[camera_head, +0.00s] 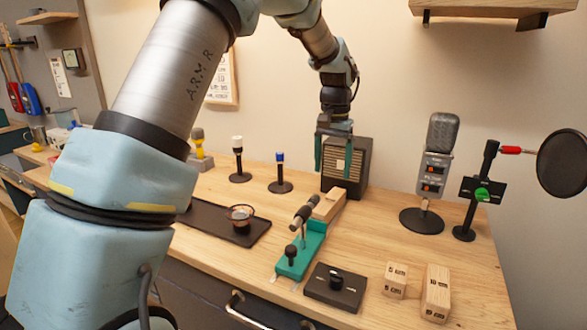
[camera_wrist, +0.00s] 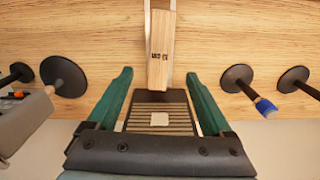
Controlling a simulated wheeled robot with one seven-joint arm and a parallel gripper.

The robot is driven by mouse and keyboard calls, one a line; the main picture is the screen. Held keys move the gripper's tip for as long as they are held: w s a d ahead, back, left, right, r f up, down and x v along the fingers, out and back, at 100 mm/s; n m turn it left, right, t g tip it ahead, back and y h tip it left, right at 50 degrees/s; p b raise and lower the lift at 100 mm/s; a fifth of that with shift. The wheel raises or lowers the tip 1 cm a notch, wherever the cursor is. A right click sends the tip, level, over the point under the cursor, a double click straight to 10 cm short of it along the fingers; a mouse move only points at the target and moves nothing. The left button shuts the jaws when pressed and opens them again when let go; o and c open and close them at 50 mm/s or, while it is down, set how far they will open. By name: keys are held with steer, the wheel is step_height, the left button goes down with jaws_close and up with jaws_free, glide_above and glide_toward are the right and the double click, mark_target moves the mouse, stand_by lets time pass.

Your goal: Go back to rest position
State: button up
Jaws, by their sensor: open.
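My gripper (camera_head: 334,163) hangs from my arm with its fingers pointing down, in front of the black amp (camera_head: 357,165) at the back of the workbench. Its green fingers are apart with nothing between them. In the wrist view my gripper (camera_wrist: 158,78) is also open, and the amp's slatted grille (camera_wrist: 140,118) shows behind the gap between the fingers. A wooden block (camera_wrist: 161,45) lies beyond the fingertips. It also shows in the head view (camera_head: 330,203), at the far end of a green clamp-like fixture (camera_head: 301,252). My arm hides part of the bench's left side.
A microphone (camera_head: 436,150) and a stand with a round black disc (camera_head: 564,163) are on the right. Small stands with white (camera_head: 238,160) and blue (camera_head: 280,170) tops are left of the amp. Wooden blocks (camera_head: 436,293) sit front right. A shelf (camera_head: 490,8) juts out above.

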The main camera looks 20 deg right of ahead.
steer(key=a+n, duration=0.1)
steer(key=a, duration=0.6)
steer(key=a+n, duration=0.2)
steer(key=a, duration=0.6)
steer(key=s+a+f+n, duration=0.1)
steer(key=a, duration=0.6)
steer(key=shift+a+t, duration=0.35)
steer(key=shift+t, duration=0.05)
steer(key=s+a+f+n, duration=0.2)
steer(key=s+a+n, duration=0.2)
steer(key=s+a, duration=0.6)
steer(key=a, duration=0.4)
steer(key=shift+s+a+f+t, duration=0.2)
steer(key=shift+f+t, duration=0.05)
steer(key=shift+t, duration=0.15)
